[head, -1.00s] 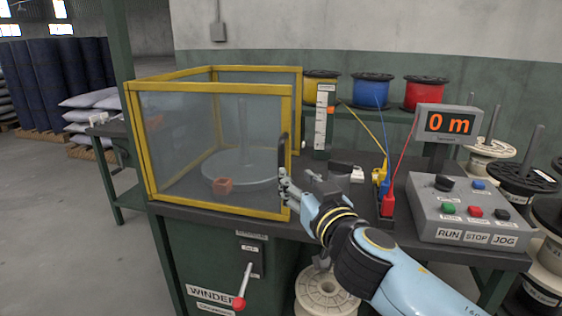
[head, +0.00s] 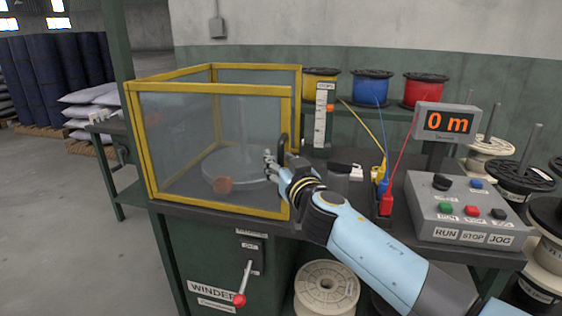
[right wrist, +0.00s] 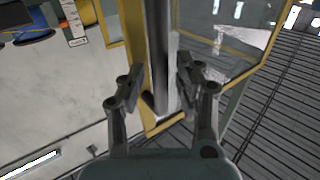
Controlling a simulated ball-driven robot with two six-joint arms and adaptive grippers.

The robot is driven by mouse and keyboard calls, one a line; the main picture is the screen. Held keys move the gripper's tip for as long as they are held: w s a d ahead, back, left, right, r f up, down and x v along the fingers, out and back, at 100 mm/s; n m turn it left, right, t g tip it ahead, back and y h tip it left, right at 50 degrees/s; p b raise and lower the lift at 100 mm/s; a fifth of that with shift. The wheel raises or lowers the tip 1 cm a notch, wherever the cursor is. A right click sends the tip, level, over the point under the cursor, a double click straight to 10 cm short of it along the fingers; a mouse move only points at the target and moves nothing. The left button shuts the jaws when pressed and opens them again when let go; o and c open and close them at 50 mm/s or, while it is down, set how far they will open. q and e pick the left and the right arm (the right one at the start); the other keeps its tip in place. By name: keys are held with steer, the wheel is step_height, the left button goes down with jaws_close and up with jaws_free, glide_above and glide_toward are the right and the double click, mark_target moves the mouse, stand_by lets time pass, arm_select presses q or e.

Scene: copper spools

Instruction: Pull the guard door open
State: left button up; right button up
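The guard door (head: 213,212) is the yellow-framed clear front of the box on the bench, and it looks closed. Its dark upright handle (head: 283,149) is at the right edge of the frame. My right gripper (head: 268,161) is at the handle, in front of the panel. In the right wrist view the handle (right wrist: 160,55) runs between the two spread fingers (right wrist: 158,88), with gaps on both sides. The gripper is open and not gripping it. My left gripper is not in view.
To the right stand a control box (head: 465,210), a 0 m display (head: 447,121) and red and blue plugs (head: 386,203). A red-knobbed lever (head: 242,285) is below the bench top.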

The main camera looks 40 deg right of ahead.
jaws_close()
steer(key=shift+a+f, duration=0.1)
steer(key=shift+f, duration=0.05)
stand_by(0.4)
